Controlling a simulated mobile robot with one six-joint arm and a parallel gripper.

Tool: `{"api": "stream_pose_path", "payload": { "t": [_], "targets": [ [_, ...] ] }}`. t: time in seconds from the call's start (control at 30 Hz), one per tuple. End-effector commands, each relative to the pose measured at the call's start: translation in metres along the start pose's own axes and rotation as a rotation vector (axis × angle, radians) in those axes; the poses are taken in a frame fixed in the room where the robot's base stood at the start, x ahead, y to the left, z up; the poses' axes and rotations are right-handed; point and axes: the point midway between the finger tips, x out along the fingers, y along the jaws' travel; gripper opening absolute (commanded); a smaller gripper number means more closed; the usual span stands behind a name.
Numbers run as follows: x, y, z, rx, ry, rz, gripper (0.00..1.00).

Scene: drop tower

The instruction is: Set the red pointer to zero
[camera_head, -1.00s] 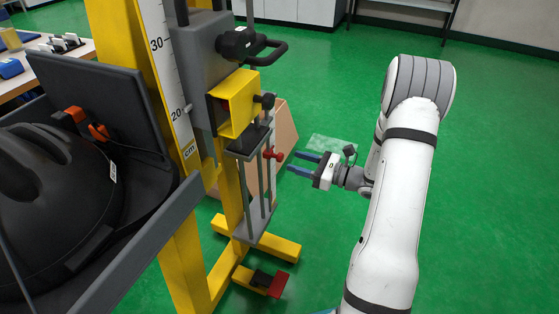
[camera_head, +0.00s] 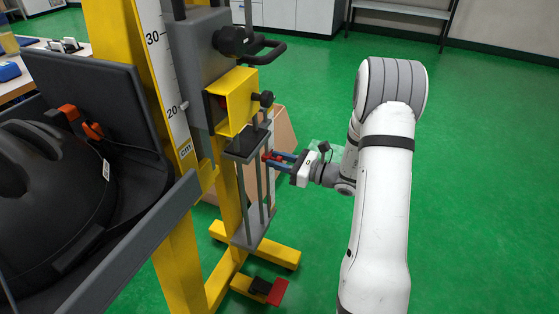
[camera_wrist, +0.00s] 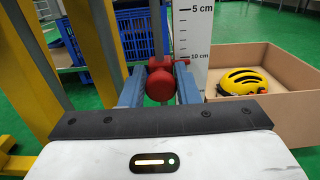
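The red pointer (camera_head: 267,156) is a red knob on a thin rod at the side of the drop tower. In the wrist view its round red end (camera_wrist: 159,84) sits between my two blue fingers, with a second red part just behind it. My gripper (camera_head: 277,159) is level with it, and the fingers look closed against both sides of the knob. The white scale (camera_wrist: 194,40) stands just behind and to the right, with 5 cm and 10 cm marks visible. The zero mark is not in view.
The tower has a yellow block (camera_head: 237,101), dark guide rods and a yellow foot (camera_head: 272,250) with a red pedal (camera_head: 278,292). An open cardboard box (camera_wrist: 250,60) holding a yellow helmet (camera_wrist: 243,82) stands behind. Green floor is free right of my arm.

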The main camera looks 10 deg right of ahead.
Motion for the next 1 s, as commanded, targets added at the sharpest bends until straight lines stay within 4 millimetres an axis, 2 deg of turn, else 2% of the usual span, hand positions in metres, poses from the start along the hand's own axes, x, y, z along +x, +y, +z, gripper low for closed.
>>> {"api": "stream_pose_path", "payload": {
  "t": [0.03,0.33,0.63,0.77,1.0],
  "targets": [
    [0.000,0.000,0.000,0.000,0.000,0.001,0.23],
    [0.000,0.001,0.000,0.001,0.000,0.003,0.00],
    [0.001,0.002,0.002,0.001,0.001,0.005,0.00],
    [0.001,0.002,0.015,0.002,0.000,0.005,0.00],
    [0.001,0.002,0.056,0.001,0.000,0.007,0.00]
  ]
}}
